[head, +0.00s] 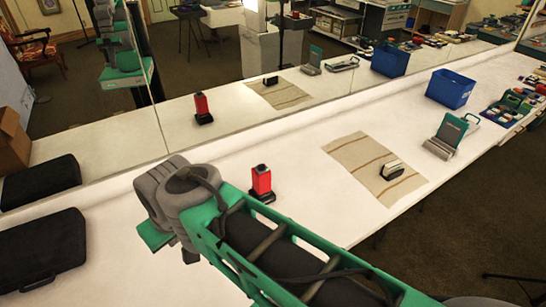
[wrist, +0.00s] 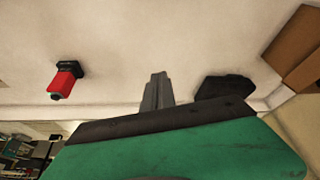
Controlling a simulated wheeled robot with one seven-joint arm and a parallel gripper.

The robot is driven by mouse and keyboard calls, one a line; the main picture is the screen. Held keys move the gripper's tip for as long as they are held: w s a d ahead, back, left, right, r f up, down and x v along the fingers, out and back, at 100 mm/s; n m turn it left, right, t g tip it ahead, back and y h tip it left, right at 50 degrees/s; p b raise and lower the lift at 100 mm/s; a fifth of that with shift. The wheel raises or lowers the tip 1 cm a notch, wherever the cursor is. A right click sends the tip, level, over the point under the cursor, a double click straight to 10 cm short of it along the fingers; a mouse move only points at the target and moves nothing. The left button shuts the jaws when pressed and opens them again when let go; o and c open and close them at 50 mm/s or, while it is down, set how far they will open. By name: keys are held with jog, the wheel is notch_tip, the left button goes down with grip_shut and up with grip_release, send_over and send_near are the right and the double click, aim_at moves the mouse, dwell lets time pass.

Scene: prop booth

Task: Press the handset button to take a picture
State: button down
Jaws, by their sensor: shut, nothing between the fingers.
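A red upright device with a black base (head: 261,184), which looks like the handset, stands on the white table. In the wrist view the red device (wrist: 66,82) is at the left, with a small greenish spot at its tip; I cannot tell whether that is the button. My gripper shows in the wrist view as two grey fingers (wrist: 156,88) closed together and empty, apart from the red device. In the head view my arm's end is left of the red device, and my fingertips are hidden or too unclear to place.
A black case (head: 40,252) lies at the left. A striped mat (head: 352,150) with a small black-and-cream object (head: 392,170), a green-and-grey device (head: 446,136) and a blue bin (head: 450,88) are right. A mirror (head: 235,135) runs behind the table, reflecting these things.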

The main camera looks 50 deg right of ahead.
jog(key=w+d+m, duration=0.3)
jog(key=w+d, duration=0.3)
jog(key=w, duration=0.1)
jog(key=m+t+h+b, duration=0.15)
jog(key=m+t, duration=0.25)
jog(key=m, duration=0.4)
send_over(263, 167)
notch_tip(263, 167, down, 3)
jog(key=shift+f+h, duration=0.1)
jog(key=shift+h, duration=0.15)
jog(key=shift+a, duration=0.1)
jog(key=shift+f, duration=0.1)
notch_tip(263, 167, down, 8)
jog(key=b, duration=0.5)
jog(key=shift+f, duration=0.25)
jog(key=shift+f+b, duration=0.1)
jog(key=shift+b, duration=0.25)
